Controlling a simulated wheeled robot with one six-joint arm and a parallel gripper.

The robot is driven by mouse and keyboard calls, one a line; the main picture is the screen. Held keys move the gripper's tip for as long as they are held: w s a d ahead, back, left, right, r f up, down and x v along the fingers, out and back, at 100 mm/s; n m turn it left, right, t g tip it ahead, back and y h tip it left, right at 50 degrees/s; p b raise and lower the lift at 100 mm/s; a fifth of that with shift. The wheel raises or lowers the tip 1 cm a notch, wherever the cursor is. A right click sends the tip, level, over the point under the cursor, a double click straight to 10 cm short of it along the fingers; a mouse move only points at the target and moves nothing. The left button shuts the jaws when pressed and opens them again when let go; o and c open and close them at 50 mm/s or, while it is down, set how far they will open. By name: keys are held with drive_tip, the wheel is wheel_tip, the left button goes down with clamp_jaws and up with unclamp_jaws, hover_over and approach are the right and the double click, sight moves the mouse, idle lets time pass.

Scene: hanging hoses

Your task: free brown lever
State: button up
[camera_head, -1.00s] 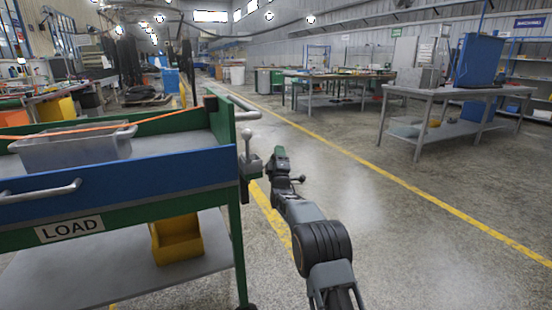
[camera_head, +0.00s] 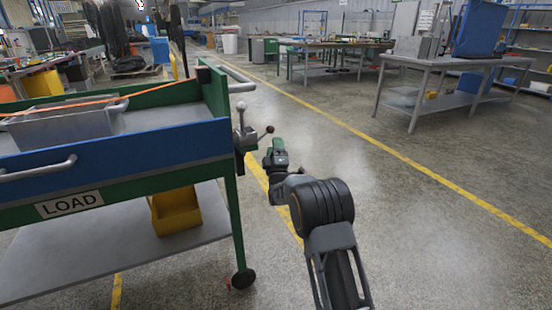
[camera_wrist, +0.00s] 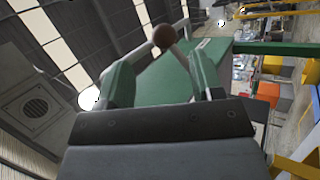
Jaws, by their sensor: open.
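The brown lever's round brown knob (camera_head: 270,129) stands out to the right of the cart corner in the head view. In the wrist view the brown knob (camera_wrist: 164,36) is centred left to right, just past my open fingertips. Its rod runs down to the left in that view. A second lever with a pale round knob (camera_head: 241,106) stands beside it, and that knob shows at the left in the wrist view (camera_wrist: 88,98). My gripper (camera_head: 277,146) has green fingers and is just below the brown knob in the head view. Its fingers (camera_wrist: 161,58) are apart with nothing held between them.
The levers sit at the corner of a blue and green cart (camera_head: 110,160) marked LOAD. A grey bin (camera_head: 70,123) and an orange strip (camera_head: 60,106) are on its top. A yellow bin (camera_head: 176,211) is on its lower shelf.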

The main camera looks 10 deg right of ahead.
drive_tip(key=shift+p+v, duration=0.35)
drive_tip(key=shift+v, duration=2.2)
drive_tip(key=shift+r, duration=0.1)
drive_tip(key=s+a+r+m+g+y+p, duration=0.1)
drive_tip(key=s+r+m+g+p, duration=0.25)
drive_tip(key=r+p, duration=0.6)
drive_tip(key=s+a+r+m+g+y+p, duration=0.15)
drive_tip(key=s+r+g+p, duration=0.3)
drive_tip(key=r+p, duration=0.55)
drive_tip(key=s+r+m+g+p, duration=0.3)
drive_tip(key=s+r+g+p, duration=0.1)
drive_tip(key=s, duration=0.6)
drive_tip(key=s+r+m+g+p, duration=0.2)
drive_tip(key=s+r+g+p, duration=0.2)
drive_tip(key=s+p, duration=0.3)
drive_tip(key=s+r+m+g+p, duration=0.3)
drive_tip(key=s+r+p, duration=0.3)
drive_tip(key=s, duration=0.7)
drive_tip(key=shift+m+g, duration=0.3)
drive_tip(key=shift+g, duration=0.4)
